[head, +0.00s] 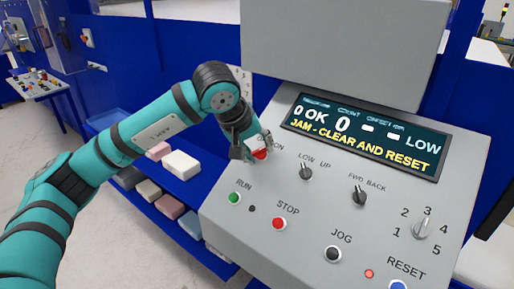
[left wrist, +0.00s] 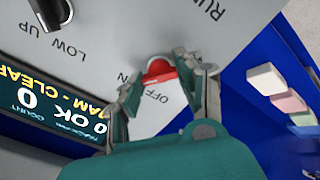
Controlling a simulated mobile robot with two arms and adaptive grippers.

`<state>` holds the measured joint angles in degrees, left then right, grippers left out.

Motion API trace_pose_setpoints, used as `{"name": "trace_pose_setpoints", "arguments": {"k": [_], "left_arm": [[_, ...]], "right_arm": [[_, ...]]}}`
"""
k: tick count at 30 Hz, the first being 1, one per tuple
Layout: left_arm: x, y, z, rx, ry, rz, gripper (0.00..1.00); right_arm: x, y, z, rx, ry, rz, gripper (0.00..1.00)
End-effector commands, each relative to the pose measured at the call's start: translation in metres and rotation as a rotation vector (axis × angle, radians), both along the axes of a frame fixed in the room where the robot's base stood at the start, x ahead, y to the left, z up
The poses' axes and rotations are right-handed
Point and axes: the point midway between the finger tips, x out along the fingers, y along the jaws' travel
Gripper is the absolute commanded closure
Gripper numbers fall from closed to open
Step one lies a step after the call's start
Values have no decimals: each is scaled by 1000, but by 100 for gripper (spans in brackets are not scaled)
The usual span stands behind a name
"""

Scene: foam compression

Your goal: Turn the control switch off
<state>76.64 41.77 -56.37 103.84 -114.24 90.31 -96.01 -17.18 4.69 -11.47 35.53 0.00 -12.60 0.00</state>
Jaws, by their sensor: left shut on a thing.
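The control switch is a red knob (head: 260,155) at the upper left of the grey control panel (head: 232,212), by the OFF and ON labels. My left gripper (head: 254,152) is at the knob, its fingers on either side. In the left wrist view the red knob (left wrist: 160,70) shows between the two fingertips of the left gripper (left wrist: 163,82), which is shut on it. The OFF label shows just below the knob there, and the ON label is partly hidden by a finger. The knob's exact angle is hard to tell. My right gripper is not in view.
A display (head: 365,135) reads "JAM - CLEAR AND RESET". Nearby on the panel are the LOW/UP switch (head: 306,171), the FWD/BACK switch (head: 359,196), a green RUN button (head: 235,198) and a red STOP button (head: 279,224). Foam blocks (head: 182,165) lie on blue shelves at left.

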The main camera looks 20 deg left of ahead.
Motion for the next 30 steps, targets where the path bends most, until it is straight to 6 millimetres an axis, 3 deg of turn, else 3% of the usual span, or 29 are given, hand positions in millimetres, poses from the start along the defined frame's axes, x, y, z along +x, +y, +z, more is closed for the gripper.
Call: {"name": "trace_pose_setpoints", "arguments": {"k": [11,30], "left_arm": [[0,0,-3,-81,26,140,96],[0,0,-2,-372,133,647,96]], "right_arm": [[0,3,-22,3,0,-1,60],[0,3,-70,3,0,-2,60]]}}
